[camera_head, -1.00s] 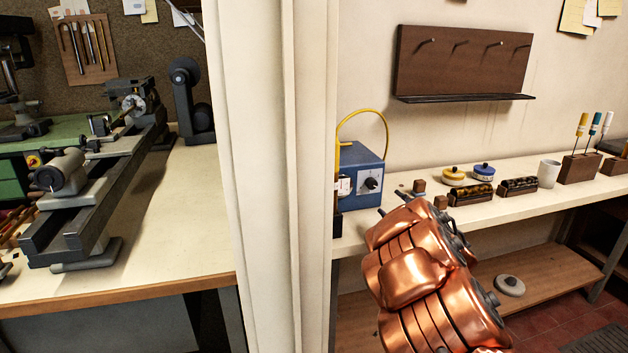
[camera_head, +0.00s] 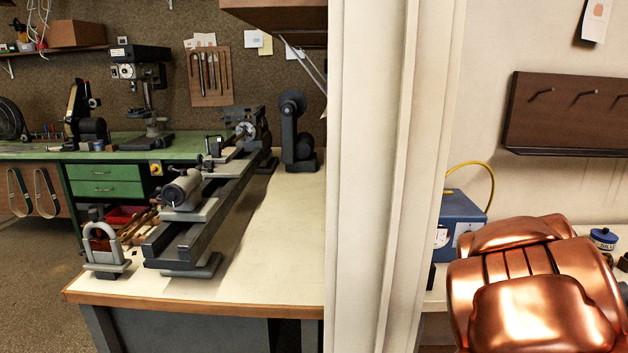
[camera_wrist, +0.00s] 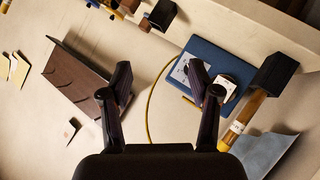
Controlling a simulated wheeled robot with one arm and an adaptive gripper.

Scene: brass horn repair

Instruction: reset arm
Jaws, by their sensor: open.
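My gripper (camera_wrist: 162,105) shows in the wrist view with its two black fingers spread apart. It is open and nothing is between the fingers. Beyond the fingers are the wall, a brown peg board (camera_wrist: 75,80) and a blue box (camera_wrist: 208,72) with a dial and a yellow cable. In the head view my copper-coloured arm fills the lower right, in front of the right-hand bench. The gripper itself is not visible there.
A white post (camera_head: 375,180) divides the view. On its left a bench (camera_head: 275,245) carries a lathe (camera_head: 205,215). Behind it stands a green workbench (camera_head: 110,155) with a drill press (camera_head: 143,85). The blue box (camera_head: 462,215) and a blue-lidded tin (camera_head: 603,238) are near my arm. Open floor lies at the far left.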

